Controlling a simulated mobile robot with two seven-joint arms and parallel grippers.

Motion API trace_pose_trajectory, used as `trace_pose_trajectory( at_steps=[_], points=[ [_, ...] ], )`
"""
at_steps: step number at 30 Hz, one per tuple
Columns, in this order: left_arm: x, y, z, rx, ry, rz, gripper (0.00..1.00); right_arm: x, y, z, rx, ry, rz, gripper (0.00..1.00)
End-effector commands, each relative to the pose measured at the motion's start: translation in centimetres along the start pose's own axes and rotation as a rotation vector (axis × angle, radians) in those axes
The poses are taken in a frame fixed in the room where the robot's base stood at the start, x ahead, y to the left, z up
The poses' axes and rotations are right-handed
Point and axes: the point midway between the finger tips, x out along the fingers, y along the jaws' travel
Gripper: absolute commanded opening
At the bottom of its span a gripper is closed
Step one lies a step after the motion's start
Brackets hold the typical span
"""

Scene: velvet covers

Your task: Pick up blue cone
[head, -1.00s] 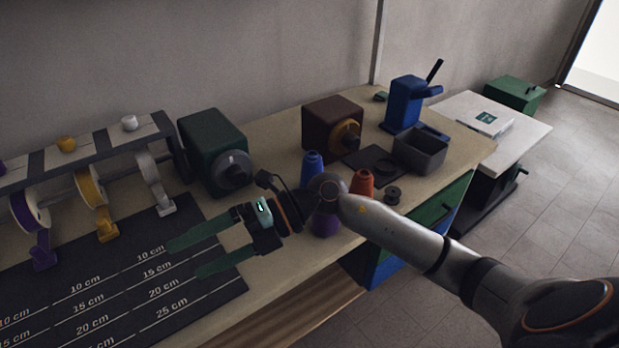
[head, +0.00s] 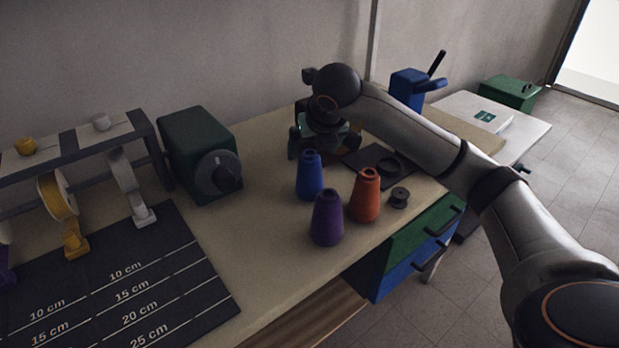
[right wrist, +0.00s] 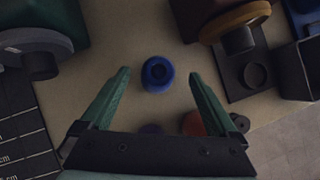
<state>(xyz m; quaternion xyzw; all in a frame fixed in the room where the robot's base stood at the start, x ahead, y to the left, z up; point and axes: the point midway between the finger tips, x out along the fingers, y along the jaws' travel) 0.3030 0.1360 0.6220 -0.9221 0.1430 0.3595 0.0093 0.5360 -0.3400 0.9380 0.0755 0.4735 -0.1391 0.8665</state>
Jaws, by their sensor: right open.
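The blue cone (head: 310,177) stands upright on the table, behind the purple cone (head: 327,218) and to the left of the orange cone (head: 367,194). My right gripper (head: 312,150) is over the table just behind the blue cone, pointing down, its fingers partly hidden. In the right wrist view the blue cone (right wrist: 158,74) shows from above, between and slightly beyond the two green fingertips. The fingers are wide apart with nothing between them in contact. The purple and orange cones show partly behind the gripper body there. My left gripper is not in view.
A green box with a grey dial (head: 202,155) stands to the left. A black measuring mat (head: 180,262) and spool rack (head: 83,140) lie further left. A small black spool (head: 399,197) and a dark plate (head: 365,163) are to the right.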

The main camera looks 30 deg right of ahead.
Motion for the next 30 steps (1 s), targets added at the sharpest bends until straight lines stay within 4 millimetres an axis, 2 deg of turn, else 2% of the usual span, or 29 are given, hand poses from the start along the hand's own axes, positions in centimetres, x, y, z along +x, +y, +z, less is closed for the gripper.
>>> trace_pose_trajectory(
  at_steps=[7,15,24,30],
  points=[
    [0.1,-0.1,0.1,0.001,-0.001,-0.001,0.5,2.1,0.1,-0.1,-0.002,0.002,0.002,0.95],
    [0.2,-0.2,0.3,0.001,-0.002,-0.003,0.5,5.9,0.2,0.1,-0.001,0.002,0.002,0.95],
    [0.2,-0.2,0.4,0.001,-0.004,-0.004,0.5,6.4,0.2,0.1,-0.003,0.0,0.003,0.95],
    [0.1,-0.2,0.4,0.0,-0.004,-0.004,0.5,6.4,0.2,0.1,-0.003,0.0,0.003,0.72]
  ],
)
